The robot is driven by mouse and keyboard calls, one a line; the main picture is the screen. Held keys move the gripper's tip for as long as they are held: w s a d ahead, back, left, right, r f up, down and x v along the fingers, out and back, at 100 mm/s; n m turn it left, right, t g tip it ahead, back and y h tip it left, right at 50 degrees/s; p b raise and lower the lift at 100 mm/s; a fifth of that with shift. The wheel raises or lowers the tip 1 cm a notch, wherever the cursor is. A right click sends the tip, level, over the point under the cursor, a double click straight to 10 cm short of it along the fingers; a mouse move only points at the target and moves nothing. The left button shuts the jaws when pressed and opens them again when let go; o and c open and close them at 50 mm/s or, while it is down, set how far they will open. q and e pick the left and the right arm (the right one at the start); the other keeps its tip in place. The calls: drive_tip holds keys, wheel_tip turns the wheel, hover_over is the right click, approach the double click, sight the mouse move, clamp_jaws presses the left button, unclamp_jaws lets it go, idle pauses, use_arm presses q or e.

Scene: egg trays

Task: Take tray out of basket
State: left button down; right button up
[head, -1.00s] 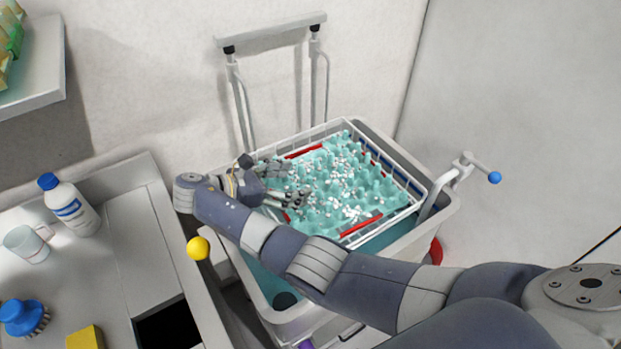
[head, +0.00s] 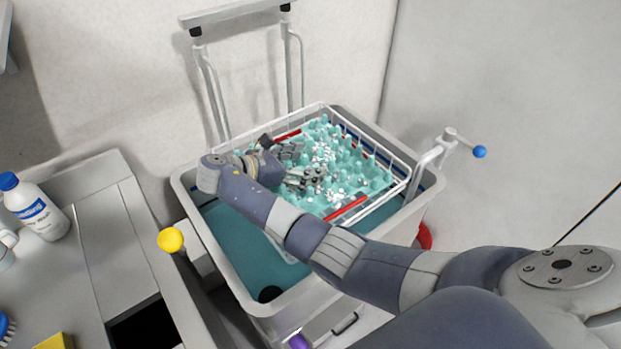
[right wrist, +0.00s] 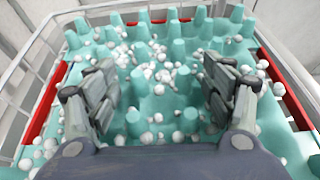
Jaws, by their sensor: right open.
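A teal egg tray (head: 352,177) with tall pegs and many small white bits lies in a white wire basket (head: 383,209). The basket sits in a grey tub (head: 225,262) holding dark teal liquid. My right gripper (head: 305,163) is over the tray's left part, its two fingers apart. In the right wrist view, the tray (right wrist: 160,122) fills the space ahead and the open fingers of the gripper (right wrist: 160,95) stand on either side of several pegs, with nothing clearly clamped. Whether the fingertips touch the tray is unclear. My left gripper is not in view.
A grey lifting frame (head: 238,12) rises behind the tub. A counter at left holds a white bottle (head: 38,212).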

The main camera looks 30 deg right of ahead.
drive_tip(key=c, duration=1.2)
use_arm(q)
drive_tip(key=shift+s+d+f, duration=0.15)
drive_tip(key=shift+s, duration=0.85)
